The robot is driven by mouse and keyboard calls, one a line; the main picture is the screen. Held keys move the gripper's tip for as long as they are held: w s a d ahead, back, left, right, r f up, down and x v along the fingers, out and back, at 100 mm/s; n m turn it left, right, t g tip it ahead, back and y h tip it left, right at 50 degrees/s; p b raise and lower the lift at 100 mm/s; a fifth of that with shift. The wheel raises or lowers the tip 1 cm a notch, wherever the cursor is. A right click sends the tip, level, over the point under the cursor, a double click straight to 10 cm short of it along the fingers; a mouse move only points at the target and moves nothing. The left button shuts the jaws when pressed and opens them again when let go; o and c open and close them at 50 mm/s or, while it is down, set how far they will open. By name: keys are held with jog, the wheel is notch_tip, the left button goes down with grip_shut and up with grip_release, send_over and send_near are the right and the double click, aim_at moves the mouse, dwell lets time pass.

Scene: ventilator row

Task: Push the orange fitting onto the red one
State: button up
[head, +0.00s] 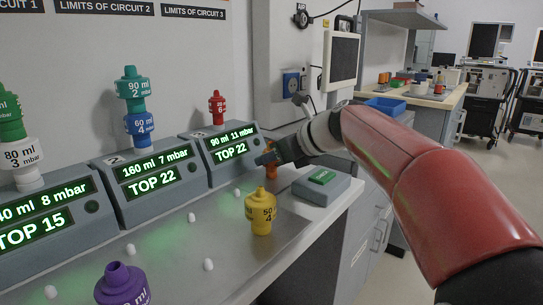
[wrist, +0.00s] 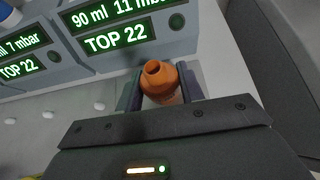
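The orange fitting (wrist: 160,78) stands between the two fingers of my gripper (wrist: 160,88) in the wrist view, its open top facing the camera. The fingers flank it closely; whether they press on it cannot be told. In the head view my gripper (head: 268,160) is low at the right end of the bench, and a bit of the orange fitting (head: 271,172) shows beside it. The red fitting (head: 217,106) stands upright on top of the third grey unit, whose screen reads 90 ml 11 mbar, TOP 22. It is behind and left of my gripper, and not in the wrist view.
The yellow fitting (head: 262,212) and purple fitting (head: 122,287) stand on the bench. Teal-and-blue (head: 136,105) and green-and-white (head: 22,150) stacks stand on the other units. A grey box with a green panel (head: 321,184) sits right of my gripper, near the bench edge.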

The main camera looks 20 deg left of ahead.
grip_shut()
jog(key=shift+r+p, duration=1.5)
jog(key=shift+p, duration=0.55)
